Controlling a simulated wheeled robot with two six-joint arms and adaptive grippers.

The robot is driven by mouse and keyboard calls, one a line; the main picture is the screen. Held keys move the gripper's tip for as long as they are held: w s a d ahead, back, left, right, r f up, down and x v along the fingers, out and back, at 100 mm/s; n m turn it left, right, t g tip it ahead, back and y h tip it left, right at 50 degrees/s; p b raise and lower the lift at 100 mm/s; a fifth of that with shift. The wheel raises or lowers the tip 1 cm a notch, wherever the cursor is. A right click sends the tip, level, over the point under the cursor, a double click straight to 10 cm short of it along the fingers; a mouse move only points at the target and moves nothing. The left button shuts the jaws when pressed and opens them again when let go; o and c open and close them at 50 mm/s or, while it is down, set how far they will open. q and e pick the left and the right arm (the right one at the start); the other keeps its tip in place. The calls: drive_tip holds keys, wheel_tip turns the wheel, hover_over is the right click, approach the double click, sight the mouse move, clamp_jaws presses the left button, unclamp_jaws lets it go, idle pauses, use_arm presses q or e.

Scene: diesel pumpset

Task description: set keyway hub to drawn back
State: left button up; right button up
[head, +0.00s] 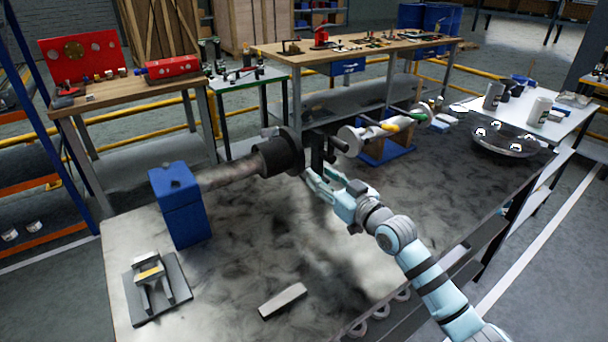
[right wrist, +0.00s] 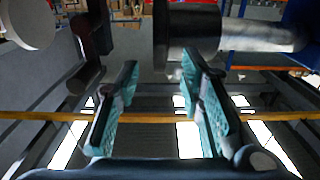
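The keyway hub (head: 279,154), a dark flanged cylinder, sits on the end of a grey shaft (head: 228,175) that comes out of a blue block (head: 180,204). In the right wrist view the hub (right wrist: 192,32) is at the top, with the shaft (right wrist: 258,36) running off to the right. My right gripper (head: 317,176) is beside and below the hub's flanged end. In the right wrist view this gripper (right wrist: 158,66) is open, with nothing between its fingers. I cannot tell whether a finger touches the hub. My left gripper is not in view.
A second shaft with a pale disc (head: 351,139) faces the hub, on a blue stand (head: 386,151). A dark upright post stands between them. A grey bar (head: 283,300), a small fixture (head: 157,277) and a round metal bowl (head: 503,140) are on the bench. The front middle is mostly clear.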

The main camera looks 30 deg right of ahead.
sight(301, 161)
drive_tip(key=w, duration=0.2)
drive_tip(key=w+b, duration=0.1)
drive_tip(key=w, duration=0.2)
drive_tip(key=w+a+b, duration=0.1)
drive_tip(key=w, duration=0.1)
drive_tip(key=shift+w+f, duration=0.15)
drive_tip(key=shift+w, duration=0.45)
clamp_jaws()
drive_tip(key=shift+a, duration=0.1)
